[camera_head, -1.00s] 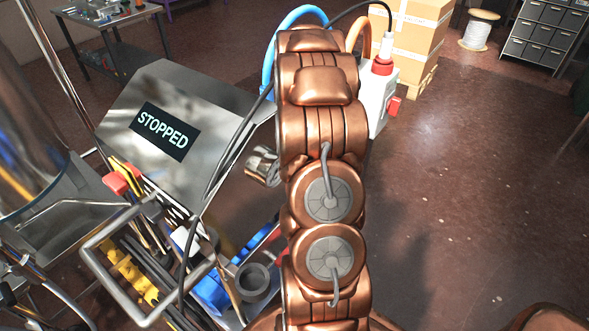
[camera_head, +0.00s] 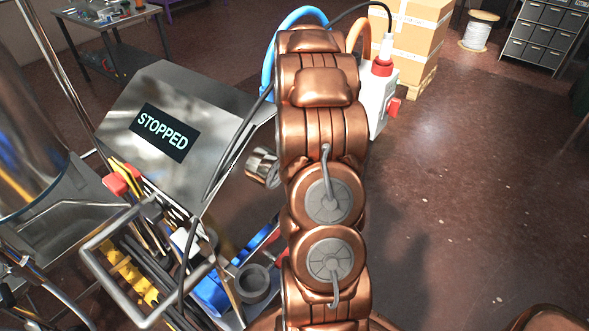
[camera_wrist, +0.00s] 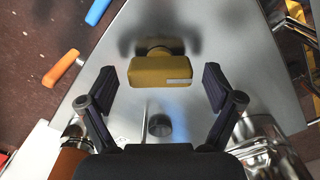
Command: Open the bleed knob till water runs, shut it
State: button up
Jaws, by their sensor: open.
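A blocky yellow knob (camera_wrist: 158,71), which I take for the bleed knob, sits on a short round stem on a grey metal panel (camera_wrist: 225,45) in the wrist view. It has a pale mark near its right end. My gripper (camera_wrist: 160,84) is open, one dark finger on each side of the knob, with gaps showing. A small dark round fitting (camera_wrist: 160,125) lies below the knob, beside a thin pale rod or line I cannot identify. I see no clear running water. In the head view my arm hides the knob and gripper.
The steel machine's display reads STOPPED (camera_head: 162,132). A wire-handled tool tray (camera_head: 150,262) stands at lower left. A blue hose (camera_head: 290,22), an orange hose (camera_head: 362,38) and a white box with a red plug (camera_head: 379,92) are behind my arm. The floor at right is clear.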

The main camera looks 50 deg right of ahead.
notch_tip(320, 180, up, 12)
jog(key=shift+f, duration=0.2)
dwell(0.7)
